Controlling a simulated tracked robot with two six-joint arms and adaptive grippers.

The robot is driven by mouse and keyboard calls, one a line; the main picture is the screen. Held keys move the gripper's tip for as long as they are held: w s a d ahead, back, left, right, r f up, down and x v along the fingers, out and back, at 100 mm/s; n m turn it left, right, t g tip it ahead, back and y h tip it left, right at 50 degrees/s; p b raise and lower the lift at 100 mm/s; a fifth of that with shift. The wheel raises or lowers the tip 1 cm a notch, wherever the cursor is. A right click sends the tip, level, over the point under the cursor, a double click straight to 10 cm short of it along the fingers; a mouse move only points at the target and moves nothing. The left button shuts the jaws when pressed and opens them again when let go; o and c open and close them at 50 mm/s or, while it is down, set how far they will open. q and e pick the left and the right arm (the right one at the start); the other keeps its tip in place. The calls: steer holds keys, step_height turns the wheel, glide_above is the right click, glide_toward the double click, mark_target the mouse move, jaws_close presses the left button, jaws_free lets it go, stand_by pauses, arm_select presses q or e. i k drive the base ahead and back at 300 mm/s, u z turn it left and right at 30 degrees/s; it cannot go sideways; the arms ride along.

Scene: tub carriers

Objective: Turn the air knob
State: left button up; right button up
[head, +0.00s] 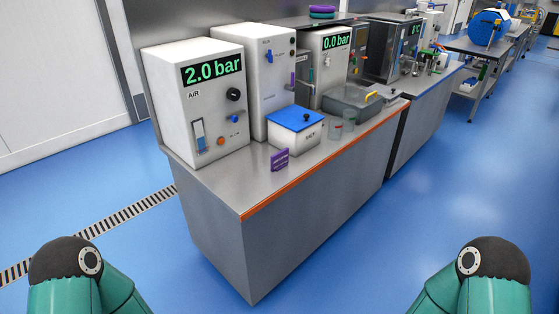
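The air unit (212,103) is a pale box at the near left end of the steel bench, marked AIR, with a green display reading 2.0 bar. Its black round knob (233,95) is on the front face, right of the AIR label. A small blue knob (235,118), an orange button (221,141) and a blue-and-white switch (199,136) sit lower on the same face. My two arms show only as teal and dark links at the bottom left and bottom right corners, well apart from the bench. Neither gripper is in view.
The steel bench (215,194) has an orange front edge. The blue floor (150,270) before the bench is clear.

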mark_target(233, 94)
steer(key=u, duration=0.05)
steer(key=k, duration=0.5)
steer(key=u, duration=0.5)
steer(key=i, duration=0.1)
steer(key=z, duration=1.95)
steer(key=i, duration=2.35)
steer(key=u, duration=1.85)
